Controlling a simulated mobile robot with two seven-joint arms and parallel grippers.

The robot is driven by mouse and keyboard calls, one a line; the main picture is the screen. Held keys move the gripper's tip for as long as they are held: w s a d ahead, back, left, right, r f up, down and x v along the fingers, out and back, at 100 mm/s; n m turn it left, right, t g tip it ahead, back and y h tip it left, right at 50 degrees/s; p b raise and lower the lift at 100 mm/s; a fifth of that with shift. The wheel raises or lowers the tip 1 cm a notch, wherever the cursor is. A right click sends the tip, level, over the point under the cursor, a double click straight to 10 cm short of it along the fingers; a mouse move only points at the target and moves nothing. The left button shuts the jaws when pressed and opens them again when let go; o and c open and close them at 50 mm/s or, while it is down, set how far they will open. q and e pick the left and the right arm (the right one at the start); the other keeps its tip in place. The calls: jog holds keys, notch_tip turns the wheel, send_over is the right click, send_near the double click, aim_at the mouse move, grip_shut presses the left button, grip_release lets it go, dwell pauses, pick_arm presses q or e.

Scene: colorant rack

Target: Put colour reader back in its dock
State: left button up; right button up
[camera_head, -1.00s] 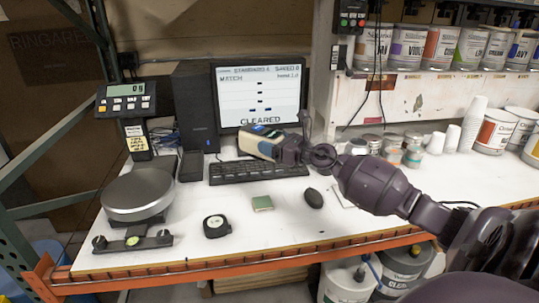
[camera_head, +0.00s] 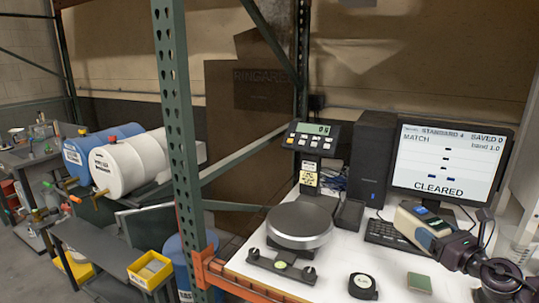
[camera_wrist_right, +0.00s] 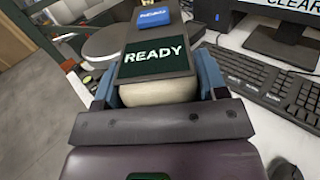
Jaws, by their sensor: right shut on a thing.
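The colour reader (camera_head: 424,226) is a cream and dark handheld block with a blue part. In the head view it is in front of the monitor, over the keyboard. My right gripper (camera_head: 443,242) is shut on it. In the right wrist view the reader (camera_wrist_right: 155,58) shows a dark screen reading READY, between the blue fingers of my right gripper (camera_wrist_right: 158,88). A dark narrow block (camera_head: 349,215) stands between the scale and the keyboard; I cannot tell whether it is the dock. My left gripper is not in view.
The round scale (camera_head: 299,224) stands at the bench's left, with its display (camera_head: 311,136) behind. The keyboard (camera_head: 385,232) lies before the monitor (camera_head: 449,160). A green rack post (camera_head: 178,130) rises left of the bench.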

pick_arm(q)
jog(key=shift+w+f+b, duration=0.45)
jog(key=shift+b, duration=0.55)
pick_arm(e)
jog(key=s+a+f+m+h, duration=0.1)
jog(key=s+a+f, duration=0.2)
jog(key=a, duration=0.4)
jog(key=s+a+f+m+h, duration=0.1)
jog(key=s+a+f+h, duration=0.1)
jog(key=s+a, duration=0.2)
jog(key=s+a+f+m+h, duration=0.1)
jog(key=s+a+f, duration=0.2)
jog(key=a, duration=0.7)
jog(key=shift+s+a+f+t+h, duration=0.3)
jog(key=shift+s+a, duration=0.1)
jog(key=shift+s, duration=0.45)
jog(key=shift+r, duration=0.1)
